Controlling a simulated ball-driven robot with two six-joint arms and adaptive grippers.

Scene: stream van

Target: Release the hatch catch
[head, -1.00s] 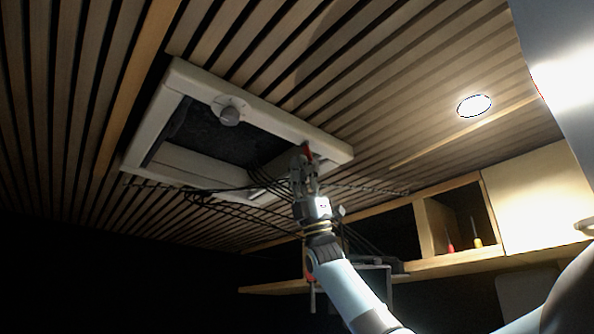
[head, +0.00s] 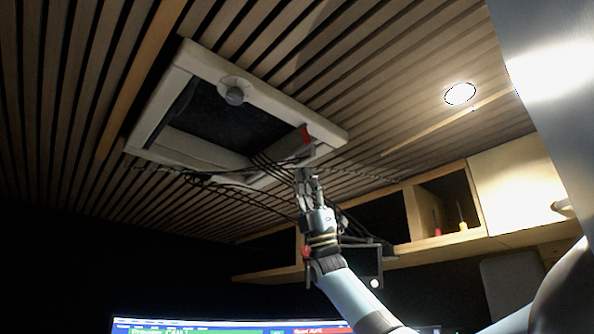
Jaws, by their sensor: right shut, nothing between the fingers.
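The ceiling hatch has a pale rectangular frame (head: 165,110) around a dark opening, set in the slatted ceiling. A red catch (head: 305,134) sits at the frame's right corner. A round grey knob (head: 234,95) is on the frame's upper side. My right gripper (head: 304,174) is just below the red catch in the picture, pointing up. Its fingers are shut and empty, with a visible gap between it and the catch. My left gripper is not in view.
Thin dark cables (head: 225,187) hang across the hatch's lower edge and pass by my right gripper. A wooden shelf (head: 440,242) with tools and a pale cabinet door (head: 520,187) is at right. A lit screen (head: 240,327) shows at the bottom.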

